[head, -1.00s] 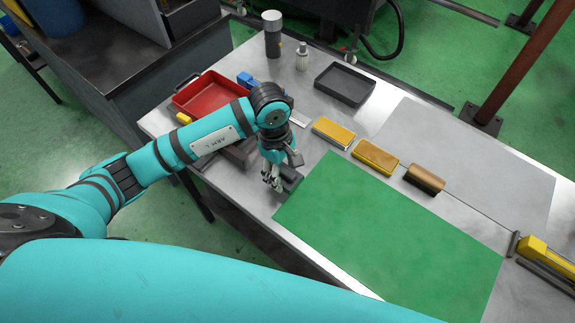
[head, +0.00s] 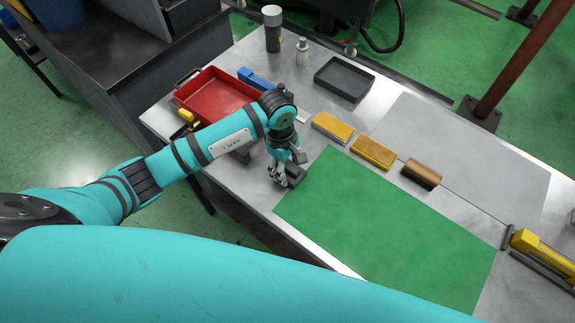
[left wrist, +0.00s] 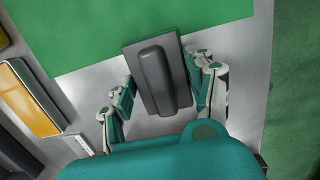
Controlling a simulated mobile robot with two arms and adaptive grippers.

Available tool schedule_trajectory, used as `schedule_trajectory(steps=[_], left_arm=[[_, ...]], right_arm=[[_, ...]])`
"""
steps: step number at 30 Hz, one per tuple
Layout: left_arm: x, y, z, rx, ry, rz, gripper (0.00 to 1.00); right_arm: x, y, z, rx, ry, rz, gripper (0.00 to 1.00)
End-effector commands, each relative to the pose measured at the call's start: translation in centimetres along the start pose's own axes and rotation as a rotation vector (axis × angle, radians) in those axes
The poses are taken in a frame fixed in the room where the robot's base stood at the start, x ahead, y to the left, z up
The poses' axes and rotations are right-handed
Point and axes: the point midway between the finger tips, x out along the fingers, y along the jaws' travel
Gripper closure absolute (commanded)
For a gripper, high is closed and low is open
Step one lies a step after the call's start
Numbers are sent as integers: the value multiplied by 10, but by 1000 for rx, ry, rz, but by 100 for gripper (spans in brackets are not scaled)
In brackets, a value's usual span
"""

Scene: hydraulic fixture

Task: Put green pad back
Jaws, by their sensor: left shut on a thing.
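A dark grey pad block with a raised rounded handle (left wrist: 156,75) lies between the two fingers of my left gripper (left wrist: 163,88) in the left wrist view. The fingers close on its sides. In the head view the block (head: 298,186) shows partly behind my left gripper (head: 280,178), at the left corner of a large flat green sheet (head: 385,225). My right gripper is not in view.
Two yellow-topped blocks (head: 332,127) (head: 373,152) and a brown block (head: 421,173) line the sheet's far side. A red tray (head: 215,97), a black tray (head: 343,80) and a bottle (head: 302,52) stand behind. A grey sheet (head: 460,140) lies clear at right.

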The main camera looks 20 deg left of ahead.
Motion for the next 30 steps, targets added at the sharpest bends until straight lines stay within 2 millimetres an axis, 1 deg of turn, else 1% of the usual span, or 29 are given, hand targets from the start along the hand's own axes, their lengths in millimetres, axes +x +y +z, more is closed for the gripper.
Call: schedule_trajectory(steps=[5, 6, 11, 20, 23, 25, 26, 27, 30], left_arm=[[6, 0, -1, 0, 0, 1, 81], [5, 0, -1, 0, -1, 1, 42], [4, 0, -1, -1, -1, 0, 21], [3, 0, 0, -1, -1, 0, 21], [-4, 0, 1, -1, -1, 0, 21], [-12, 0, 2, -2, -2, -1, 21], [-12, 2, 0, 0, 1, 5, 21], [-19, 2, -1, 1, 2, 6, 21], [-42, 2, -1, 1, 3, 8, 21]], right_arm=[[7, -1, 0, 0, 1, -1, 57], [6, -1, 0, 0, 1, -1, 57], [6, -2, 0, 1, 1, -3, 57], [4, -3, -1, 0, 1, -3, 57], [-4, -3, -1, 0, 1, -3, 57], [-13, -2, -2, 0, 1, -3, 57], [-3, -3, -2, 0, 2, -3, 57], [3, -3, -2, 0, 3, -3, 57], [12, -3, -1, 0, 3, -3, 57]])
